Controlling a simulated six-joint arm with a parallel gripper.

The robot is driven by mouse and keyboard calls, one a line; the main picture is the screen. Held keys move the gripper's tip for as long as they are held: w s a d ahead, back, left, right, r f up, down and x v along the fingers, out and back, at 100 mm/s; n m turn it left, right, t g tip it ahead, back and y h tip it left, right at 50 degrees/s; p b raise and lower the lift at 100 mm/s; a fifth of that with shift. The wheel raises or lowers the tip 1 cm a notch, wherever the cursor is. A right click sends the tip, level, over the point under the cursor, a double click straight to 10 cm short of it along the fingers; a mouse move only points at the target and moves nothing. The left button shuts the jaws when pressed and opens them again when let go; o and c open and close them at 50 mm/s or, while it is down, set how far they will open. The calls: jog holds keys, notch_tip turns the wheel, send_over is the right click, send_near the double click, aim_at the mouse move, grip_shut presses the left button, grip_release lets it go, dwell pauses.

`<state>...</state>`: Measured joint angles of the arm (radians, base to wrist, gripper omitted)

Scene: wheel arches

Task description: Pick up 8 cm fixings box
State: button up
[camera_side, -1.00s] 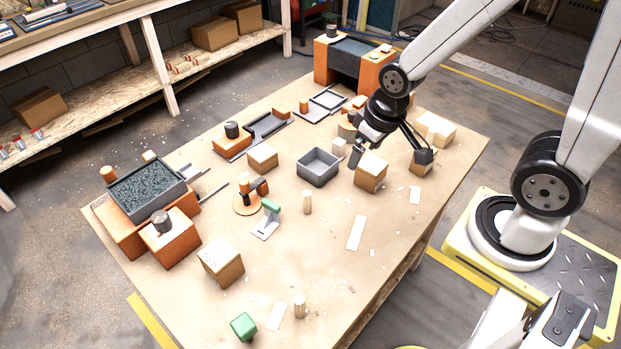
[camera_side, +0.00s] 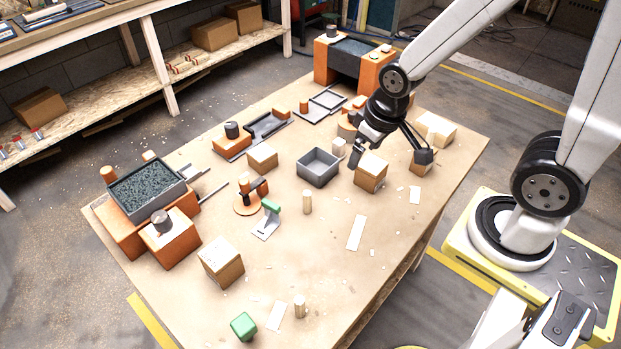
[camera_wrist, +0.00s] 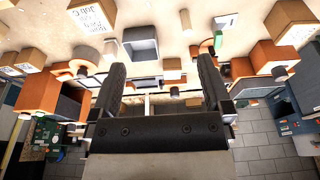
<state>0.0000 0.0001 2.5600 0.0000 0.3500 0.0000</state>
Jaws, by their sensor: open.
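My gripper (camera_side: 391,157) hangs over the right part of the table with its fingers spread and nothing between them. In the wrist view my gripper (camera_wrist: 160,66) also shows both dark fingers wide apart. A cardboard box (camera_side: 370,174) stands in front of and below the gripper, between the two fingers as seen from the side. Other cardboard boxes stand at the right behind a finger (camera_side: 421,165), at the table's middle (camera_side: 262,158) and near the front left (camera_side: 221,264). I cannot tell which is the 8 cm fixings box; sizes are not readable.
A grey open bin (camera_side: 318,168) stands left of the gripper, with a small pale block (camera_side: 339,147) beside it. An orange stand (camera_side: 340,60) is behind.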

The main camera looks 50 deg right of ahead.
dwell(0.3)
jog(key=m+g+y, duration=0.2)
jog(key=m+y, duration=1.2)
jog(key=m, duration=0.4)
send_near(225, 247)
jog(key=a, duration=0.2)
jog(key=shift+h, duration=0.3)
jog(key=shift+f+x, duration=0.15)
jog(key=shift+x, duration=1.9)
jog(key=shift+f+x, duration=0.15)
jog(key=shift+x, duration=1.9)
jog(key=shift+d, duration=0.15)
jog(key=shift+r, duration=0.1)
grip_shut()
jog(key=shift+r, duration=0.1)
